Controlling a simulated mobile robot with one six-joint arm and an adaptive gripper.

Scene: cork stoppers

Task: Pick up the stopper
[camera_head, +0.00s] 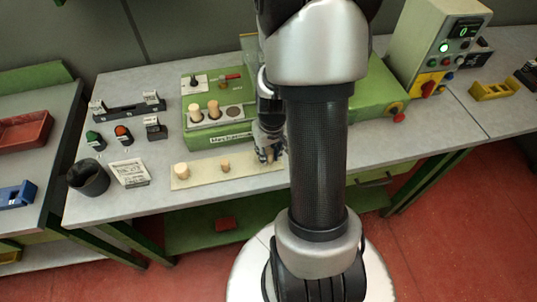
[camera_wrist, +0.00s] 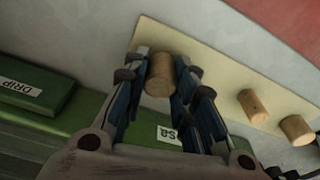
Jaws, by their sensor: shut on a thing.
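My gripper (camera_head: 268,153) reaches down to the right end of a pale board on the table in the head view. In the wrist view my gripper (camera_wrist: 163,88) has its fingers on both sides of a cork stopper (camera_wrist: 159,74) and is shut on it. This stopper is over the board's end, and I cannot tell whether it touches the board. Two other stoppers stand on the board, a small one (camera_head: 225,165) and a wider one (camera_head: 182,171). They also show at the right of the wrist view, one (camera_wrist: 252,105) nearer and one (camera_wrist: 296,130) further right.
The pale board (camera_head: 205,178) lies near the table's front edge. Behind it is a green block (camera_head: 207,135) with stoppers in it. A black cup (camera_head: 88,178) and a white card (camera_head: 130,172) stand at left. A green machine (camera_head: 380,110) is at right.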

